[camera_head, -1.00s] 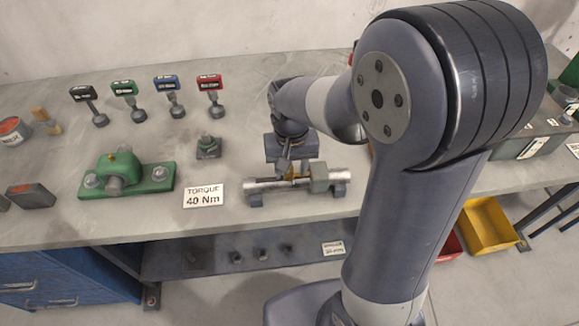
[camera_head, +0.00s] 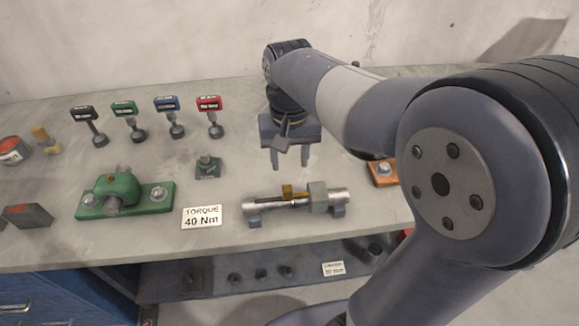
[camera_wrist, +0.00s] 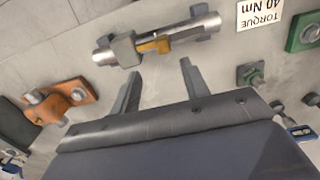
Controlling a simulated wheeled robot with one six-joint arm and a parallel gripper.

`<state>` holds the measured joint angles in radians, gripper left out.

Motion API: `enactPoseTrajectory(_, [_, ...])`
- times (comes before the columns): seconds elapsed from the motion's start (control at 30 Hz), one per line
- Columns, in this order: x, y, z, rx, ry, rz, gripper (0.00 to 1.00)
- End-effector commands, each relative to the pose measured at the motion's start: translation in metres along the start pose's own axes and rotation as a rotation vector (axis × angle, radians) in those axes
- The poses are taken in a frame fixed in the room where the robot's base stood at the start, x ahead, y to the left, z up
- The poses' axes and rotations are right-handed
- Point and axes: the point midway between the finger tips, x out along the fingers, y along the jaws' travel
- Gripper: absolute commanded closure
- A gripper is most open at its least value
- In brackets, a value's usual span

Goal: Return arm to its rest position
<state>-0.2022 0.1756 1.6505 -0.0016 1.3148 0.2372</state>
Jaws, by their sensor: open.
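My gripper (camera_head: 290,157) is raised above the bench behind the metal shaft in the head view. Its two fingers are apart with nothing between them, as the wrist view (camera_wrist: 160,82) also shows. The shaft (camera_head: 270,204) lies across two small supports near the bench's front edge. It carries a grey block (camera_head: 318,197) and a brass-coloured piece (camera_head: 295,194). In the wrist view the shaft (camera_wrist: 205,27) is beyond the fingertips, apart from them. My arm reaches in from the right and hides part of the bench there.
A green fixture (camera_head: 122,190) and a torque sign (camera_head: 202,217) stand left of the shaft. Several tools with coloured tags (camera_head: 209,103) stand at the back. An orange fixture (camera_head: 383,172) is to the right, partly behind my arm. The wall rises behind the bench.

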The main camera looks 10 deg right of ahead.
Motion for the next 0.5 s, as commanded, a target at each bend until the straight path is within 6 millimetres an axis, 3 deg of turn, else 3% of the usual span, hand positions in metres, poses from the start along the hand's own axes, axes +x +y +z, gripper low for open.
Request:
enactPoseTrajectory(0.33, [-0.002,0.0,0.0,0.0,-0.001,0.0,0.56])
enactPoseTrajectory(0.5, [0.009,0.0,0.0,0.0,-0.004,0.001,0.56])
